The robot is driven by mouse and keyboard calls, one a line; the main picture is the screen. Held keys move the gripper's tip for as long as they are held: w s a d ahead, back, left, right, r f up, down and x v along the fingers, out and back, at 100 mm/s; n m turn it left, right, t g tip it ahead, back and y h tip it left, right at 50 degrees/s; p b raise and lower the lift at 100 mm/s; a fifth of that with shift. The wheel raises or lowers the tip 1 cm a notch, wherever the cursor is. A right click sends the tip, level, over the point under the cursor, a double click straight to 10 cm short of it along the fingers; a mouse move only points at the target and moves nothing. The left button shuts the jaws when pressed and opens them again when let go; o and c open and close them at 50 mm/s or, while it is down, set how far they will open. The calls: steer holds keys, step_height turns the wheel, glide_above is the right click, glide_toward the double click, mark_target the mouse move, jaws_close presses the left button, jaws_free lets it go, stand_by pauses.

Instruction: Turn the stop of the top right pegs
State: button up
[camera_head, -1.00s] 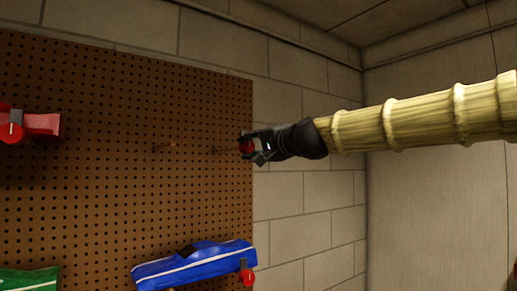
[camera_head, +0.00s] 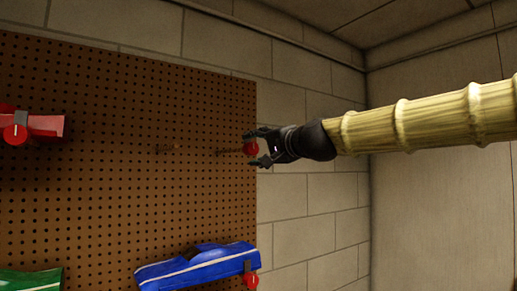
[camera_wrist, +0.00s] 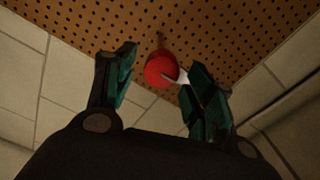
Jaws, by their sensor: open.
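The red round stop (camera_head: 251,148) sits at the end of a peg near the right edge of the pegboard (camera_head: 110,200). In the wrist view the stop (camera_wrist: 160,69) is a red disc with a pale tab (camera_wrist: 178,77) pointing right. My gripper (camera_head: 259,148) is open beside the stop, with its fingertips above and below it in the head view. In the wrist view my gripper (camera_wrist: 163,75) has the stop between its two fingers, closer to the right one. I cannot tell whether either finger touches it.
A blue car body (camera_head: 200,265) with a red stop (camera_head: 251,280) hangs below on the pegboard. A red car body (camera_head: 45,126) hangs at the far left and a green one (camera_head: 30,281) at bottom left. A block wall (camera_head: 310,205) is to the right.

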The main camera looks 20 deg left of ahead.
steer(key=v, duration=1.1)
steer(key=shift+d+r, duration=0.1)
